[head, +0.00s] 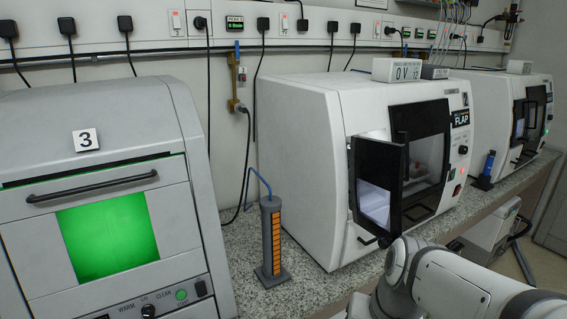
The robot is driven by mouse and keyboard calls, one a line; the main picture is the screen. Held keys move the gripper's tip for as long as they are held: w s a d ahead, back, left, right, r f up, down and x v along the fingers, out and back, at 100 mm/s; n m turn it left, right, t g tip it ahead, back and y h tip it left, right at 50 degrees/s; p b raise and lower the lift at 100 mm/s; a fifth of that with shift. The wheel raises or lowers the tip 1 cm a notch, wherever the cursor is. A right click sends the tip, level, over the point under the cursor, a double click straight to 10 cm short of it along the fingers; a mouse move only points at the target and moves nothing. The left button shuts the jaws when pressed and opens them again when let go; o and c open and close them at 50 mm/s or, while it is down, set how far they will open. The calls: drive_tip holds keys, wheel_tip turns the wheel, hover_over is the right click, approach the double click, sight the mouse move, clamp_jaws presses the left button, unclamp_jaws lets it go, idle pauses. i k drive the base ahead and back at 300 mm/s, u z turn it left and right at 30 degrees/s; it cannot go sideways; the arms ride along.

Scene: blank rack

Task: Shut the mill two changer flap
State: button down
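A small dark bar, possibly a handle, shows below the flap, close to my white arm. My arm enters from the bottom right, in front of the mill's lower front. My gripper cannot be made out.
A grey machine marked 3 (85,139) with a green-lit window is at left. A grey post with orange slots (272,240) stands between the machines. Another white machine (490,95) and a blue bottle (488,165) are at right. Boxes (397,70) lie on the mill.

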sight(379, 163)
drive_tip(key=u, duration=0.1)
drive_tip(key=k, duration=0.5)
drive_tip(key=z, duration=1.15)
drive_tip(key=i, duration=0.8)
drive_tip(key=u, duration=1.45)
